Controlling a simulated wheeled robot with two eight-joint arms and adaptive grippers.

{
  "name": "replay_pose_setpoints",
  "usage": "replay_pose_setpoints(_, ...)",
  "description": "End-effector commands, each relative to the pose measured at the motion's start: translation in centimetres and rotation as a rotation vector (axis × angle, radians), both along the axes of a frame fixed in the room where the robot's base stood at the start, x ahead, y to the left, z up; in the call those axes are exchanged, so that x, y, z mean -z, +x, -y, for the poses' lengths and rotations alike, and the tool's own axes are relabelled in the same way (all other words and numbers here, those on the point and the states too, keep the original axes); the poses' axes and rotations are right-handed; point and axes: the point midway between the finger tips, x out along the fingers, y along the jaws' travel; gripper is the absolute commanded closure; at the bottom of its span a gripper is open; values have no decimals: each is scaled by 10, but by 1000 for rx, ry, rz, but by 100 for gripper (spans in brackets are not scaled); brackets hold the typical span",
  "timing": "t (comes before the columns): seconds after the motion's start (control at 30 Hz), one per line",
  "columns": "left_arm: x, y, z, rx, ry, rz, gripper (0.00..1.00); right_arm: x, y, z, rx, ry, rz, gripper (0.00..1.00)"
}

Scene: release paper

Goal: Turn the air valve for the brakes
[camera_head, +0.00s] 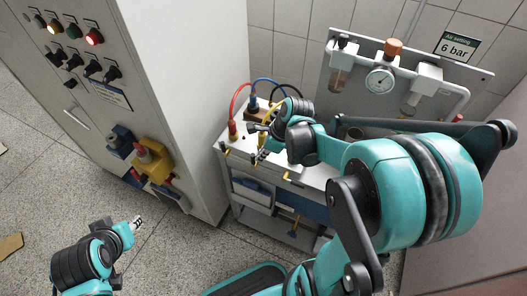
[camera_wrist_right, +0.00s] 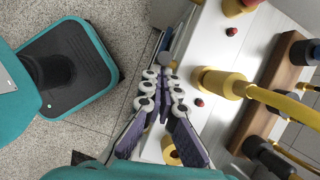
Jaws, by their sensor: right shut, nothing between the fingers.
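A white bench (camera_head: 233,152) carries red, blue and black hoses and several yellow fittings. Behind it a grey air panel (camera_head: 335,98) has a round gauge (camera_head: 381,79) and a copper-coloured knob (camera_head: 393,47). I cannot tell which part is the brake air valve. My right gripper is over the bench's front edge, partly hidden by its wrist in the head view. In the right wrist view its fingers (camera_wrist_right: 160,88) are shut and empty, beside a yellow cylindrical fitting (camera_wrist_right: 222,83) and apart from it. My left gripper (camera_head: 137,222) is low at the left, too small to read.
A sign (camera_head: 459,46) reads "Air setting 6 bar". A tall control cabinet (camera_head: 125,95) with lamps and switches stands left of the bench. A yellow switch unit (camera_head: 152,160) juts from its lower front. The floor (camera_head: 40,190) at left is mostly clear.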

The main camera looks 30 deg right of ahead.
Motion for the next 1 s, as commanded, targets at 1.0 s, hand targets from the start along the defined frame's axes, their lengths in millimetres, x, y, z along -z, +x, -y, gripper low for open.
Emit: replay_pose_setpoints(1.0, 0, 0, 0, 0, 0, 0, 66, -111, -33, 31, -4, -5, 1, 100)
